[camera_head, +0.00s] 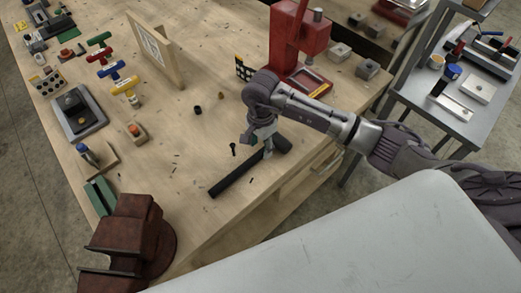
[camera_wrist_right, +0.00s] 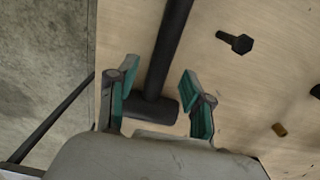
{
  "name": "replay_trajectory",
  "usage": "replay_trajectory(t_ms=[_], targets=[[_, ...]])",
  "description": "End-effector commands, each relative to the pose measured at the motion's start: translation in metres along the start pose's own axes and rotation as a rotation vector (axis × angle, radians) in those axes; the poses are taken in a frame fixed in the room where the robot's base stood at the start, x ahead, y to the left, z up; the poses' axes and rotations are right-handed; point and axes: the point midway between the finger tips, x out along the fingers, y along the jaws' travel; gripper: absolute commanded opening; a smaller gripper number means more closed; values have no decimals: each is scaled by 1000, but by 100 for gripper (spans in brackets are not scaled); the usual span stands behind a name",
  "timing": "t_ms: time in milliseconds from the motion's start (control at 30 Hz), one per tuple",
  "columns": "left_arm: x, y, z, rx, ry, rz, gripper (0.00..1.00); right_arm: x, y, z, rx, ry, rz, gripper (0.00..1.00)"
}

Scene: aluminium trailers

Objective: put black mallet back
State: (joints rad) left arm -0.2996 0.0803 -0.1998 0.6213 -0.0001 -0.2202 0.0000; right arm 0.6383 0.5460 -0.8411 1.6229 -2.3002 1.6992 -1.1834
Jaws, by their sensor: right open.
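The black mallet (camera_head: 236,176) lies on the wooden bench near its front edge, its handle pointing to the lower left in the head view. My right gripper (camera_head: 266,148) is over the head end of the mallet. In the right wrist view the gripper (camera_wrist_right: 158,70) is open, with its green-padded fingers on either side of the mallet (camera_wrist_right: 168,50) where the handle meets the head. I cannot tell whether the fingers touch it. My left gripper is not in view.
A black bolt (camera_head: 233,148) lies near the mallet and shows in the right wrist view (camera_wrist_right: 236,42). A red press (camera_head: 298,35) stands behind my right arm. A brown vise (camera_head: 128,240) is at the front left. Colored T-handled tools (camera_head: 112,68) stand at the left. A metal cart (camera_head: 450,110) stands at right.

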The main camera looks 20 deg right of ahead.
Motion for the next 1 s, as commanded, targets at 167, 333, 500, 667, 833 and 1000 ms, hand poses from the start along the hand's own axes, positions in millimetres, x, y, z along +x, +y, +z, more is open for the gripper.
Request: replay_trajectory(t_ms=[167,333,500,667,833,1000], targets=[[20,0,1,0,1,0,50,-37,-2,-1,-2,2,-8,51],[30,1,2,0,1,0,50,-70,-1,-1,-2,3,-5,51],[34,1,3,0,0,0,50,-90,-1,0,-1,1,-3,51],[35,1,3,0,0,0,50,-96,0,0,0,0,0,51],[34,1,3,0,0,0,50,-96,0,0,0,0,0,51],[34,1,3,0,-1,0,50,-96,0,0,0,0,0,51]])
